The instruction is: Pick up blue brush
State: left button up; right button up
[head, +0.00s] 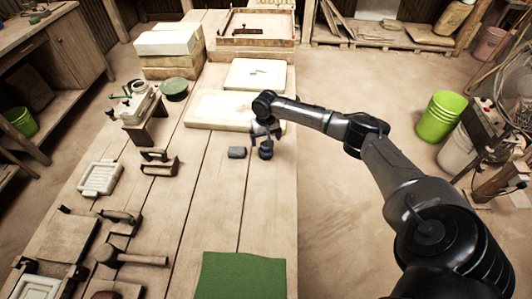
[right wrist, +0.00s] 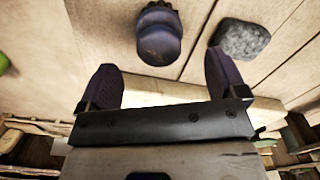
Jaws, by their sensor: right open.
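The blue brush (head: 266,152) stands on the wooden table, a small dark blue round piece near the table's right side. In the right wrist view the blue brush (right wrist: 158,38) shows its rounded end, with a ridged edge at the top of the picture. My right gripper (head: 265,133) is just above and behind it in the head view. In the right wrist view the right gripper (right wrist: 162,62) is open and empty, and the brush lies just beyond the gap between its fingertips. My left gripper is not in view.
A grey stone-like block (head: 237,152) lies close to the left of the brush; it also shows in the right wrist view (right wrist: 241,39). A pale slab (head: 212,108) lies behind. A green mat (head: 240,275) is at the front. The boards between mat and brush are clear.

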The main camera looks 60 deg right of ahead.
aim_at(266, 148)
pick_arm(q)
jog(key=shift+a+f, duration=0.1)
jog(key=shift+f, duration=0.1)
pick_arm(e)
jog(key=shift+f, duration=0.6)
pick_arm(q)
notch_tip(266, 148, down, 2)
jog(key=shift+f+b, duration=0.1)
jog(key=shift+b, duration=1.05)
pick_arm(e)
jog(key=f, duration=0.4)
jog(key=shift+s+a+f, duration=0.1)
jog(key=shift+s+f, duration=0.1)
jog(key=shift+f, duration=0.35)
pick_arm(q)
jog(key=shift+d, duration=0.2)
pick_arm(e)
jog(key=shift+c, duration=0.2)
jog(key=shift+c, duration=0.8)
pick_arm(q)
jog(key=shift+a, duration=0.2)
pick_arm(e)
jog(key=c, duration=0.8)
jog(key=shift+c, duration=0.2)
jog(key=shift+r, duration=0.1)
